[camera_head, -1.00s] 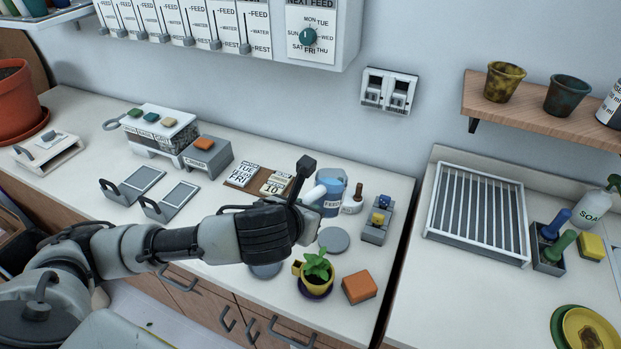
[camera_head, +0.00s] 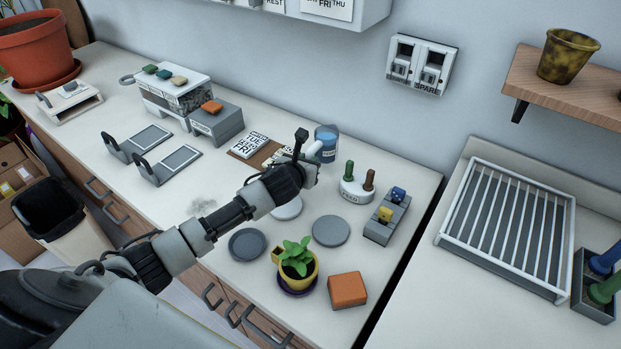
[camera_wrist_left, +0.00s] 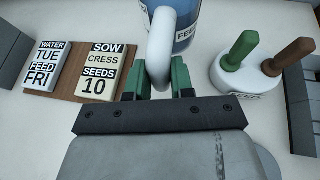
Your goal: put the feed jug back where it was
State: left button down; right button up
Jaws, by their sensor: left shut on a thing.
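The feed jug (camera_head: 327,140) is blue with a white handle and stands upright near the back wall, behind the counter's plant area. My left gripper (camera_head: 309,168) is shut on its white handle. In the left wrist view, the green fingers (camera_wrist_left: 163,78) sit on either side of the handle (camera_wrist_left: 162,45), and the jug's blue body (camera_wrist_left: 186,28) with part of its label shows beyond. The jug's base is hidden, so I cannot tell whether it touches the counter. My right gripper is not in view.
A white FEED holder (camera_head: 356,190) with green and brown handles stands right of the jug. Calendar cards (camera_head: 258,144) lie left. Grey discs (camera_head: 331,230), a potted plant (camera_head: 297,265) and an orange block (camera_head: 347,290) are in front. A grey two-slot block (camera_head: 387,217) stands further right.

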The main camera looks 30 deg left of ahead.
pick_arm(q)
jog(key=shift+f, duration=0.7)
notch_tip(320, 180, down, 4)
jog(key=shift+r+b, duration=0.2)
jog(key=shift+b, duration=0.1)
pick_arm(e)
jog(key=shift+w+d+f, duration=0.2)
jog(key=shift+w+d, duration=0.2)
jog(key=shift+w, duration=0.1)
pick_arm(q)
jog(key=shift+f, duration=0.15)
jog(key=c, duration=1)
grip_release()
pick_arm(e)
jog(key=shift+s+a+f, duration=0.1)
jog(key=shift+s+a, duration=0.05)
